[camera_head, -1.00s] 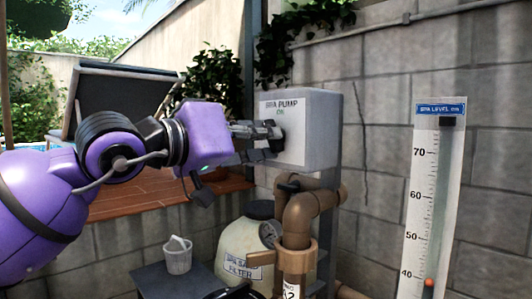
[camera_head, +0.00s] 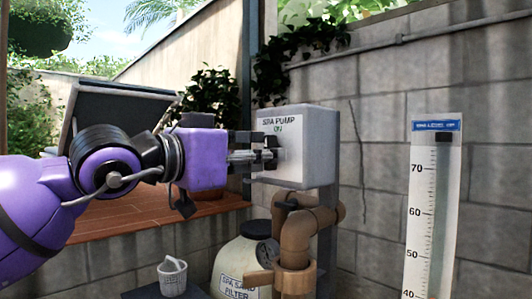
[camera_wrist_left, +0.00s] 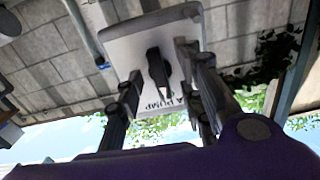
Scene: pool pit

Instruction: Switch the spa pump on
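The spa pump box (camera_head: 318,150) is a grey box on a post, with a white front panel (camera_head: 292,122) reading "SPA PUMP" and a small line below that looks like "ON". My left gripper (camera_head: 268,154) is at the panel, its fingers pointing at it and hiding its lower part. In the left wrist view, a black switch handle (camera_wrist_left: 158,70) stands on the panel between the fingers of my left gripper (camera_wrist_left: 160,74). The fingers are apart, with visible gaps on both sides of the handle. My right gripper is not in view.
Brown pipes (camera_head: 297,235) and a cream sand filter tank (camera_head: 232,262) stand below the box. A small white basket (camera_head: 172,279) is at lower left. A spa level gauge (camera_head: 433,210) stands at right before the block wall (camera_head: 385,130). A planter (camera_head: 203,105) is behind my arm.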

